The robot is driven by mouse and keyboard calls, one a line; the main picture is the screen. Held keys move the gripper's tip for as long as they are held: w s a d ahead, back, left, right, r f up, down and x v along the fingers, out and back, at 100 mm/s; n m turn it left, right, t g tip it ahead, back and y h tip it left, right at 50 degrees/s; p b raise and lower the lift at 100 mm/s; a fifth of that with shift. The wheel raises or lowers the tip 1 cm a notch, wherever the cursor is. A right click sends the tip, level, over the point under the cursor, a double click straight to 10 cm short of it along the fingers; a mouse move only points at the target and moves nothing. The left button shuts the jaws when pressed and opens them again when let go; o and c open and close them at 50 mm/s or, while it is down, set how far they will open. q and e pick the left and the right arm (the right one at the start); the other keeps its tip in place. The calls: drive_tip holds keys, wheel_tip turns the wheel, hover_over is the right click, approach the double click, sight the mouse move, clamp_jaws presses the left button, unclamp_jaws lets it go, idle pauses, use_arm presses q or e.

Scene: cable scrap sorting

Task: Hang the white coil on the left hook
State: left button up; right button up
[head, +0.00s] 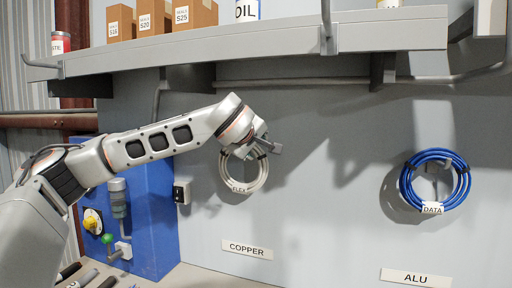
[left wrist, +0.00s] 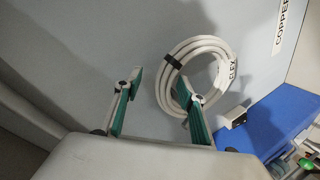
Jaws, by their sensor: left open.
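The white coil (head: 262,177), labelled FLEX, is against the grey wall panel above the COPPER sign (head: 247,249). The coil also shows in the left wrist view (left wrist: 200,44) with a black tie and its label. My left gripper (head: 268,146) is at the coil's upper edge. In the left wrist view its fingers (left wrist: 160,88) are spread apart; the right finger overlaps the coil's near side, and I cannot tell whether it touches. The left hook is hidden behind the gripper and coil, so I cannot see the contact between coil and hook. My right gripper is out of view.
A blue coil (head: 435,157) labelled DATA hangs at the right, above the ALU sign (head: 416,278). A grey shelf (head: 250,43) with boxes juts out above. A blue panel (head: 150,215) with fittings stands at the left. The wall between the coils is clear.

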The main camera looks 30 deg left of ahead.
use_arm(q)
drive_tip(key=v, duration=1.1)
drive_tip(key=shift+s, duration=0.2)
